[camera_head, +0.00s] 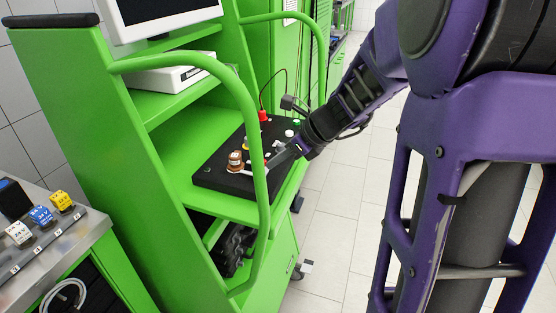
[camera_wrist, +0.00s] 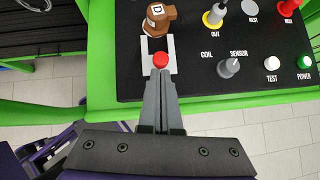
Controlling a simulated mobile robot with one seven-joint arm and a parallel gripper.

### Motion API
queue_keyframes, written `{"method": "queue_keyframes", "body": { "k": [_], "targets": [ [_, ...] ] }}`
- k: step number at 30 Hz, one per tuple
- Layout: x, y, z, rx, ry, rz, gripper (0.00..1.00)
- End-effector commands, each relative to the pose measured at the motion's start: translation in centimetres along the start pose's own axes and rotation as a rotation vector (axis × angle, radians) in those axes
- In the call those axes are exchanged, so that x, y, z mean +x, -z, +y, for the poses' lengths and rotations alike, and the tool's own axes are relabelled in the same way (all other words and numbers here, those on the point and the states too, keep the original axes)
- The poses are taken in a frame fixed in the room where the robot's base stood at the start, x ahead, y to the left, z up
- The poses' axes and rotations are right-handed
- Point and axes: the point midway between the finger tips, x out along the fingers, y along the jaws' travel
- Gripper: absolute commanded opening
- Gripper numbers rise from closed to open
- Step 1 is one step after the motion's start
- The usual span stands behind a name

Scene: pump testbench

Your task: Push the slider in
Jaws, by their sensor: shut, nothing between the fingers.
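In the wrist view, a red round knob (camera_wrist: 161,60) sits on a white plate (camera_wrist: 171,47) at the near edge of the black panel. It appears to be the slider, though the frames do not name it. A brown part marked D (camera_wrist: 158,19) stands just beyond it on the same plate; it also shows in the head view (camera_head: 235,161). My gripper (camera_wrist: 161,74) is shut and empty, its fingertips right at the near side of the red knob. Contact cannot be told. In the head view my gripper (camera_head: 270,164) reaches the panel from the right; the knob is hard to make out there.
The black panel (camera_wrist: 198,79) carries a yellow OUT connector (camera_wrist: 213,17), a COIL/SENSOR toggle (camera_wrist: 229,67), a white TEST button (camera_wrist: 272,62) and a green POWER button (camera_wrist: 304,62). A green rail (camera_head: 262,130) of the green bench passes in front of it. Tiled floor (camera_head: 330,220) lies clear to the right.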

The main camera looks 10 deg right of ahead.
Motion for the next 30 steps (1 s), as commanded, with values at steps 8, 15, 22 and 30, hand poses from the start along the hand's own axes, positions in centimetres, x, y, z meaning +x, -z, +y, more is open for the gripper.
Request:
{"method": "queue_keyframes", "body": {
  "k": [8, 15, 22, 30],
  "targets": [
    [2.0, -2.6, 0.6, -0.002, -0.004, 0.0, 0.0],
    [2.4, -2.8, 0.6, 0.0, 0.001, -0.002, 0.0],
    [2.3, -2.8, 0.6, -0.001, 0.0, -0.003, 0.0],
    [0.3, -1.2, 0.4, 0.002, 0.001, -0.001, 0.0]
  ]
}}
